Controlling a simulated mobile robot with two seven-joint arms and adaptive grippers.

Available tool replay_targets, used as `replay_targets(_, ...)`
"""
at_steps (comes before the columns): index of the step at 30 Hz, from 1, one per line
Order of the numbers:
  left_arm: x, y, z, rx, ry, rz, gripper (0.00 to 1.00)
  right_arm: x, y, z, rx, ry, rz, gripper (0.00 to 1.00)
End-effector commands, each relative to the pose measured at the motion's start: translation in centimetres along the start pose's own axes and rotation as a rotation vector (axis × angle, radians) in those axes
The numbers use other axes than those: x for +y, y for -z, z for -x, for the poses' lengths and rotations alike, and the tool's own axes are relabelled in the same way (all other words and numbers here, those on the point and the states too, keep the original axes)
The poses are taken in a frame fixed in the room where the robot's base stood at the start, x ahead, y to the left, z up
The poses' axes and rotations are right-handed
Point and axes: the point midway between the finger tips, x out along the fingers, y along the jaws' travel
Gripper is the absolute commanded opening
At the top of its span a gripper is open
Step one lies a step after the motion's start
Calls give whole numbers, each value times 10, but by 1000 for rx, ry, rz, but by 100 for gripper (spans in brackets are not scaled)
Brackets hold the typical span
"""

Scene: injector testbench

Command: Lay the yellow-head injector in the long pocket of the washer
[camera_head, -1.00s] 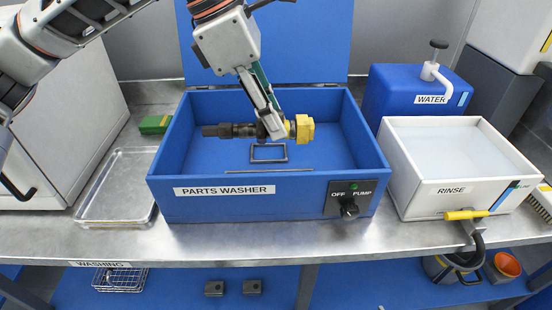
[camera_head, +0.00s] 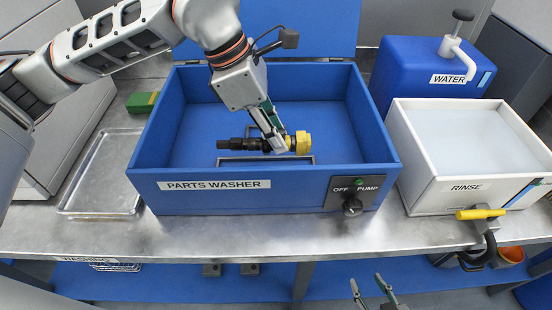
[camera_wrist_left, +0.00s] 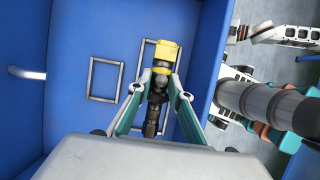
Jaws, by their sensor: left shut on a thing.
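The yellow-head injector has a dark body (camera_head: 240,144) and a yellow head (camera_head: 301,142). My left gripper (camera_head: 277,149) is shut on it near the head and holds it level inside the blue parts washer (camera_head: 150,150), head to the right. The long pocket (camera_head: 222,161) is a thin grey frame on the washer floor. In the left wrist view the injector's yellow head (camera_wrist_left: 167,51) and body lie over the long pocket (camera_wrist_left: 149,41), roughly along its length. The remaining height is hard to tell. My right gripper (camera_head: 373,290) is open and empty, in front of the bench.
A squarer frame (camera_wrist_left: 91,80) lies beside the long pocket. The washer's walls surround the work area. The white rinse tub (camera_head: 420,185) and blue water container (camera_head: 405,75) stand right. A metal tray (camera_head: 100,180) and green block (camera_head: 142,102) are left.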

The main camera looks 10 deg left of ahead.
Motion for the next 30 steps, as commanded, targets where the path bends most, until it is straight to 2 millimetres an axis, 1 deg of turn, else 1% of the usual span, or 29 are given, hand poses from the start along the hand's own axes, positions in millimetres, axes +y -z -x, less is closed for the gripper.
replay_targets(1, 0, 4, -9, 0, 2, 1, 0, 0, 2, 0, 3, -1, 0, 40)
replay_targets(3, 0, 8, -19, -2, 1, 0, 0, 1, 4, 0, 7, -1, 0, 40)
replay_targets(6, 1, 11, -27, -2, -2, 0, 0, 1, 7, 0, 11, -2, 0, 40)
replay_targets(11, 0, 14, -34, -2, -1, 0, 0, 2, 7, 0, 13, -2, 1, 40)
replay_targets(14, 0, 18, -44, -1, 0, 0, 0, 2, 7, 0, 12, -2, 1, 40)
replay_targets(19, 0, 28, -66, -1, 0, 1, 0, 2, 5, -1, 9, -2, 1, 40)
replay_targets(21, 0, 29, -70, -2, -1, 0, 0, 1, 4, -1, 7, -2, 1, 40)
replay_targets(30, 1, 30, -72, -2, -2, -1, 0, 1, 0, -2, 2, -1, 1, 40)
